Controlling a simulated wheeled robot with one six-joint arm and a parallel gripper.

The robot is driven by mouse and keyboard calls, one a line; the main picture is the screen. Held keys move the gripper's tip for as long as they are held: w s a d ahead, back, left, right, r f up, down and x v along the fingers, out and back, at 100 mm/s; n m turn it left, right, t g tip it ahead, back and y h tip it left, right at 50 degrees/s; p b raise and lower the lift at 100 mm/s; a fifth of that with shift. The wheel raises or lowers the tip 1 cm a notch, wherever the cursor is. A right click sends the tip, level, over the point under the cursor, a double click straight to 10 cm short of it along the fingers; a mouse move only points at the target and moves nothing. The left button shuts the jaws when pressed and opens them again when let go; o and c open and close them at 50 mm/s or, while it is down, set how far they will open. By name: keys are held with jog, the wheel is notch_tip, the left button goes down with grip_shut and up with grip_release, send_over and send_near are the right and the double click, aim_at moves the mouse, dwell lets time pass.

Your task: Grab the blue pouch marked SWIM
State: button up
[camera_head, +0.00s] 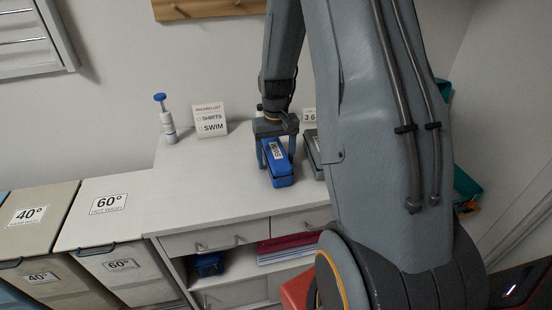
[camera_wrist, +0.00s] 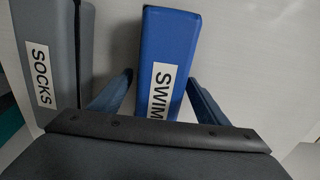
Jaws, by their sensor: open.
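The blue pouch marked SWIM (camera_head: 280,170) lies on the white counter top, its white label facing up. It also shows in the wrist view (camera_wrist: 168,50), with its near end hidden behind my gripper's body. My gripper (camera_head: 275,165) is at the pouch from above and behind. In the wrist view its two fingers (camera_wrist: 158,95) are apart, one on each side of the pouch. A narrow gap shows between the pouch and the left finger; the right finger is very close to the pouch, and I cannot tell if it touches.
A grey SOCKS pouch (camera_wrist: 45,60) lies close beside the left finger. A packing list sign (camera_head: 210,121) and a pump bottle (camera_head: 166,120) stand at the counter's back. Bins marked 40° (camera_head: 40,215) and 60° (camera_head: 105,208) stand left. The counter left of the pouch is clear.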

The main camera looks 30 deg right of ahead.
jog(key=c, duration=1.2)
jog(key=shift+c, duration=0.8)
jog(key=shift+r, duration=0.15)
